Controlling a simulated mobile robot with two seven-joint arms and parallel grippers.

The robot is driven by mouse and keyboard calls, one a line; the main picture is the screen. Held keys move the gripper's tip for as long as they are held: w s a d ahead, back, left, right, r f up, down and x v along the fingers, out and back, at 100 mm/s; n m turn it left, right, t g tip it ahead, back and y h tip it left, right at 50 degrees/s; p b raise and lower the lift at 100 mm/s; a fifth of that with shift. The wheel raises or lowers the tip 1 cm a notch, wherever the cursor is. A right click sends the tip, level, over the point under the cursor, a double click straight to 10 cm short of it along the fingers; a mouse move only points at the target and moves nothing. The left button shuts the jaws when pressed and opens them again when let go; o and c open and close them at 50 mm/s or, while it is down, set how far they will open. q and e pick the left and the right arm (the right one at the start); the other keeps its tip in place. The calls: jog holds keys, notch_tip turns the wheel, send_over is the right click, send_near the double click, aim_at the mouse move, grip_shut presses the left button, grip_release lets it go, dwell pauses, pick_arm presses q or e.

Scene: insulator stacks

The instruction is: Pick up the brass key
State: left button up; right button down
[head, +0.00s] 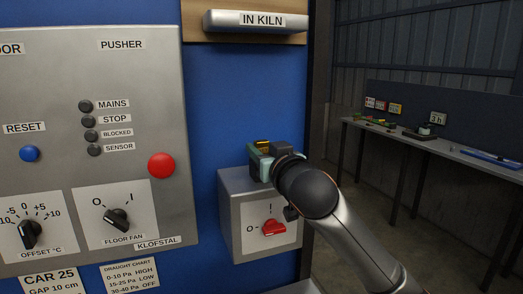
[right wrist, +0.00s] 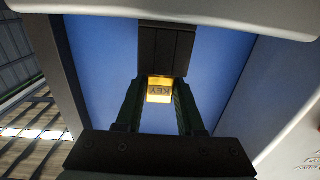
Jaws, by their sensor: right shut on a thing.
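The brass key's yellow tag (right wrist: 160,90), marked KEY, sits between the fingers of my right gripper (right wrist: 160,100) in the right wrist view. In the head view a small yellow piece (head: 263,143) shows at the tip of my right gripper (head: 262,156), just above the grey switch box. The gripper is shut on the key. Most of the key is hidden by the fingers, so its shape cannot be made out. My left gripper is not in view.
The grey box (head: 235,215) with a red rotary switch (head: 274,228) is right below my right gripper. A steel control panel (head: 120,170) is to the left, and an IN KILN rail (head: 255,21) above. A workbench (head: 455,149) with small items stands far right.

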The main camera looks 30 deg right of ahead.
jog(key=shift+r+p, duration=0.55)
jog(key=shift+r, duration=0.15)
jog(key=r+p, duration=0.2)
jog(key=s+a+r+p, duration=0.1)
jog(key=r+p, duration=0.1)
jog(key=s+a+r, duration=0.4)
jog(key=r, duration=0.2)
jog(key=s+a+r, duration=0.4)
jog(key=a+r, duration=0.1)
jog(key=r, duration=0.2)
jog(key=shift+s+r, duration=0.25)
jog(key=shift+s, duration=0.1)
dwell(0.3)
